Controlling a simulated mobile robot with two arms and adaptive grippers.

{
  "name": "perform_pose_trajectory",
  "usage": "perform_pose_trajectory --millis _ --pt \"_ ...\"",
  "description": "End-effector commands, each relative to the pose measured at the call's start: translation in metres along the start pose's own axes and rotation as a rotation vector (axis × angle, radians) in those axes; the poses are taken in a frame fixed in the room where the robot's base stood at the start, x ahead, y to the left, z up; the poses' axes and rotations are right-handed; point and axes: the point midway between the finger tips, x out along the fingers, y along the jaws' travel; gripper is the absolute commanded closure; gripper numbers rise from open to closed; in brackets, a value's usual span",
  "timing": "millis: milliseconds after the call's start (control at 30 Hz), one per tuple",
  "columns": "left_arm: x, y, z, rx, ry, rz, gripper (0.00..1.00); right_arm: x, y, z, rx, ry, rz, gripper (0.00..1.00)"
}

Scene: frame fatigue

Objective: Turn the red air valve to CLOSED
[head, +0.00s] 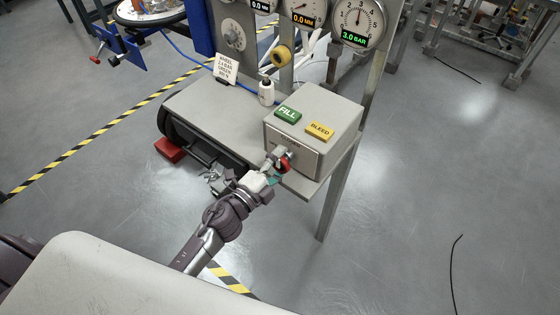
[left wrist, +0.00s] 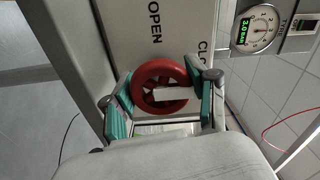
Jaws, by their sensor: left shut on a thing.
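The red air valve (left wrist: 139,78) is a round handwheel with a white bar across it, on the front of a grey control box (head: 312,117). In the left wrist view the panel reads OPEN (left wrist: 154,24), and a partly covered label starts with CL (left wrist: 203,52). The white bar extends to the right from the hub. My left gripper (left wrist: 164,100) is shut on the wheel, its teal-padded fingers at both sides. In the head view the left gripper (head: 274,169) covers most of the valve. My right gripper is not in view.
A green FILL button (head: 288,113) and a yellow BLEED button (head: 320,131) sit on the box top. A gauge (head: 357,20) reads 3.0 BAR. A white bottle (head: 266,92) and sign (head: 226,68) stand behind on the bench (head: 200,107). The floor at right is mostly clear.

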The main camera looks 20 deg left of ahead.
Motion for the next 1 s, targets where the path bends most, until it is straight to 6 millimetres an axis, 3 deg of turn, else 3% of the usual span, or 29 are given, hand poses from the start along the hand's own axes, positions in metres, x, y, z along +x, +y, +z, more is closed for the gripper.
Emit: perform_pose_trajectory --millis 167,200,367,767,1000 --pt "0.0 0.001 -0.001 0.005 0.002 0.002 0.77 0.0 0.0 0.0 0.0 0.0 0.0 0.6" --pt "0.0 0.001 -0.001 0.005 0.002 0.002 0.4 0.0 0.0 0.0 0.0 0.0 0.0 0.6" --pt "0.0 0.001 0.0 0.003 0.001 0.002 0.16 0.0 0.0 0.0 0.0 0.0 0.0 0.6" --pt "-0.007 0.001 0.0 0.001 -0.001 0.003 0.16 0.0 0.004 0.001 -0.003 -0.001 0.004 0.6" --pt "-0.05 0.002 0.0 -0.001 -0.001 0.005 0.16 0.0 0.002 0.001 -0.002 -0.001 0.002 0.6"
